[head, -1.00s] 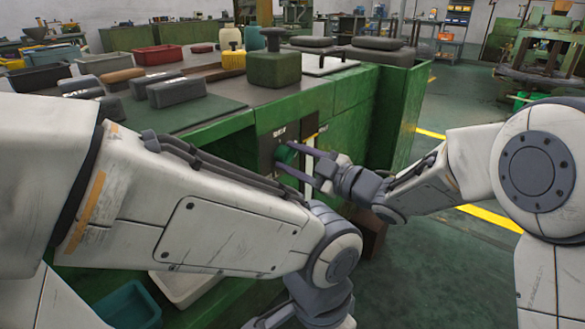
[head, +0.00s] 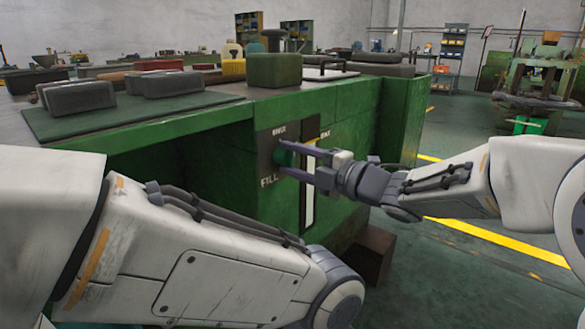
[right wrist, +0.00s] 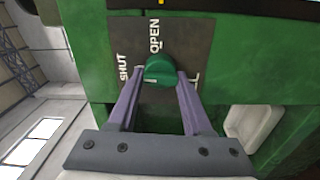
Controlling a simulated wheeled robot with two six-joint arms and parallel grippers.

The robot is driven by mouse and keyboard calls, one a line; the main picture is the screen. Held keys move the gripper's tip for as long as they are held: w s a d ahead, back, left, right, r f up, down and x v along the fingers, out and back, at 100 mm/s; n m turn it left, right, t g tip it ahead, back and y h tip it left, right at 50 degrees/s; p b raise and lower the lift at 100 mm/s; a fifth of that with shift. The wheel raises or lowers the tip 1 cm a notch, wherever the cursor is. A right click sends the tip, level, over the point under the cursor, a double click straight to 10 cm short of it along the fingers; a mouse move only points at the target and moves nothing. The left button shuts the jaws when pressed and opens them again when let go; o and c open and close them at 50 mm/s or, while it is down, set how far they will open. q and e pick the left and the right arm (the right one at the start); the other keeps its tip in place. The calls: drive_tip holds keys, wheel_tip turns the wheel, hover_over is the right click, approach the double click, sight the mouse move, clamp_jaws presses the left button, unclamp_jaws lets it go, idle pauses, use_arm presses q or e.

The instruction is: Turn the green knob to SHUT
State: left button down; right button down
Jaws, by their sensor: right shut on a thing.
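The green knob (head: 284,158) is on a dark plate (head: 265,161) on the front of the green machine. In the right wrist view, the round knob (right wrist: 160,69) has a pale mark at its lower left. On the plate, SHUT is lettered left of the knob and OPEN above it. My right gripper (head: 283,157) is shut on the knob, one finger on each side, as the right wrist view (right wrist: 162,76) also shows. My left arm crosses the lower left of the head view; its gripper is out of the picture.
A white strip (head: 309,190) is right of the plate. Grey blocks (head: 78,95) and a green block with a dark knob (head: 274,71) sit on the machine top. A brown block (head: 374,255) is low beside the machine.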

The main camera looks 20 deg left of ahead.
drive_tip(key=shift+n, duration=0.3)
drive_tip(key=shift+c, duration=1.6)
unclamp_jaws()
drive_tip(key=shift+d, duration=0.1)
drive_tip(key=p+v, duration=0.2)
drive_tip(key=v, duration=0.8)
drive_tip(key=shift+d, duration=0.15)
